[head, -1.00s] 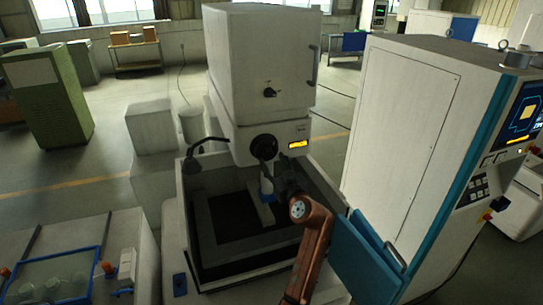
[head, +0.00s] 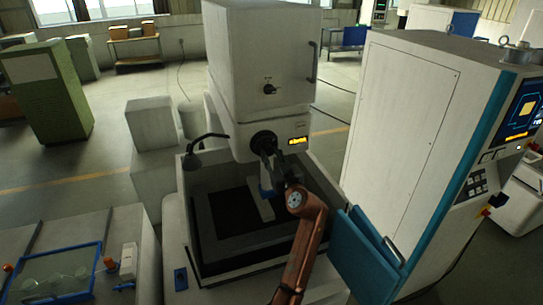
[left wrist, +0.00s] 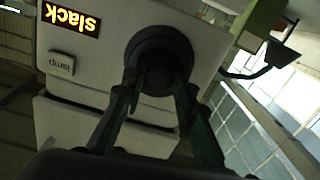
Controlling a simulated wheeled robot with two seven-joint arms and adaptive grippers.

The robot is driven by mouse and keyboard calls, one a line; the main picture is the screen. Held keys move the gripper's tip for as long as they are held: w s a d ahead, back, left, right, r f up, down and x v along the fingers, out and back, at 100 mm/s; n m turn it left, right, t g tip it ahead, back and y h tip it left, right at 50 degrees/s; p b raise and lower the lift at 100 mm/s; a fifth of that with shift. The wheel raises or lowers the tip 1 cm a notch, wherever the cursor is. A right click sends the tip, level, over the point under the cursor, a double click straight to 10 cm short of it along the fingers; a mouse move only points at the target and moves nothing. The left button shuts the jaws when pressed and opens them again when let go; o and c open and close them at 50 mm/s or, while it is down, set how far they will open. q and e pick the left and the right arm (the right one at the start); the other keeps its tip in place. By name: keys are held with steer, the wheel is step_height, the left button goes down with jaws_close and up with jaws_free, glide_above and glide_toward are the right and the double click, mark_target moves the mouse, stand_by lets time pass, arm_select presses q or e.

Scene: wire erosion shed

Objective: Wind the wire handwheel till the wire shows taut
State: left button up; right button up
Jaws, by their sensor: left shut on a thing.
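The black round wire handwheel (head: 263,138) is on the front of the white machine head. It shows large and dark in the left wrist view (left wrist: 158,48). My left gripper (head: 266,156) reaches up to it from below. In the left wrist view its two fingers (left wrist: 158,84) are shut on the handwheel, one at each side; their exact contact is dark. The lit yellow display (head: 298,140) beside the wheel reads "slack", upside down in the left wrist view (left wrist: 71,19). My right gripper is not in view.
A bent black lamp (head: 205,142) stands left of the head. The open tank (head: 190,205) lies below. A tall white cabinet (head: 400,130) with a blue edge and an open blue panel (head: 368,250) stand close at right. A bench with a blue-framed tray (head: 98,262) is at left.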

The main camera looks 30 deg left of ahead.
arm_select(q)
steer(key=shift+c, duration=1.1)
steer(key=m, duration=0.3)
steer(key=shift+m, duration=2.2)
steer(key=shift+f, duration=0.1)
steer(key=o, duration=1.2)
steer(key=shift+c, duration=0.2)
